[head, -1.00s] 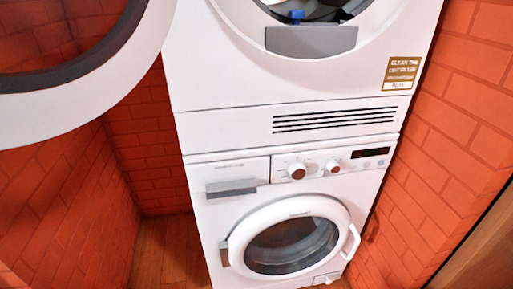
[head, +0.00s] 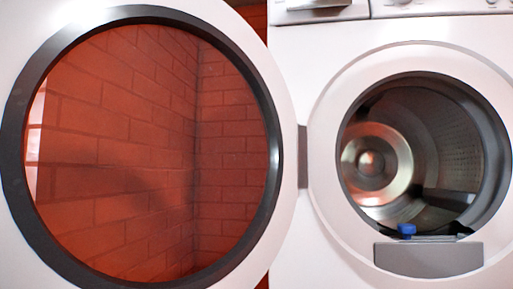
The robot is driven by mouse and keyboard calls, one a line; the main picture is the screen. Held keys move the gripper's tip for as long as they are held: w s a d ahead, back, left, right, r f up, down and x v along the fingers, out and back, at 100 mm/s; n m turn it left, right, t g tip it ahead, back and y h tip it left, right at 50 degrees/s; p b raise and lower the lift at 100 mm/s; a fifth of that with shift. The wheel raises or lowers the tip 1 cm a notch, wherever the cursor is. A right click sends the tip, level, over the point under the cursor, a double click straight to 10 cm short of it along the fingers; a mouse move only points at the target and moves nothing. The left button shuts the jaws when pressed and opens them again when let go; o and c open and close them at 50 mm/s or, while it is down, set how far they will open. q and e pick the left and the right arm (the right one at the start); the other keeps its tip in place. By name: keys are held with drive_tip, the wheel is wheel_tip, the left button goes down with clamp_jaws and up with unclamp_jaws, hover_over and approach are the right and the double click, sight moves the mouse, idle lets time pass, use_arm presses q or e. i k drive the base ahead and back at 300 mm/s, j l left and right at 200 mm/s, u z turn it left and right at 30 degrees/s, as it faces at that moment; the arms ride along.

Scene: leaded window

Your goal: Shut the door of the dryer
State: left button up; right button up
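The dryer (head: 290,60) is the white upper machine and fills the right of the head view. Its round door (head: 275,200) stands wide open to the left, hinged at the left side of the opening. The door has a white outer ring, a dark inner rim and a clear pane through which brick shows. The metal drum (head: 455,115) is visible through the opening. A small blue object (head: 406,230) is at the bottom lip of the opening, above a grey panel (head: 428,260). Neither of my grippers is in view.
An orange-red brick wall (head: 110,150) shows behind the door's pane. The dryer's control panel (head: 420,8) is cut off at the top edge. No obstacle shows in front of the opening.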

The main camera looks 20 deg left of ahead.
sight(35, 35)
drive_tip(key=j+z, duration=0.75)
drive_tip(key=k+j+z, duration=0.1)
drive_tip(key=j+z, duration=0.15)
drive_tip(key=z, duration=0.15)
drive_tip(key=k+j, duration=0.15)
drive_tip(key=j, duration=0.2)
drive_tip(key=k+j+z, duration=0.1)
drive_tip(key=j, duration=0.25)
drive_tip(key=k+j, duration=0.15)
drive_tip(key=j, duration=0.15)
drive_tip(key=k+j+z, duration=0.1)
drive_tip(key=j, duration=0.25)
drive_tip(key=i+l+u, duration=0.1)
drive_tip(key=l+u, duration=0.85)
drive_tip(key=i+j, duration=0.05)
drive_tip(key=j, duration=0.05)
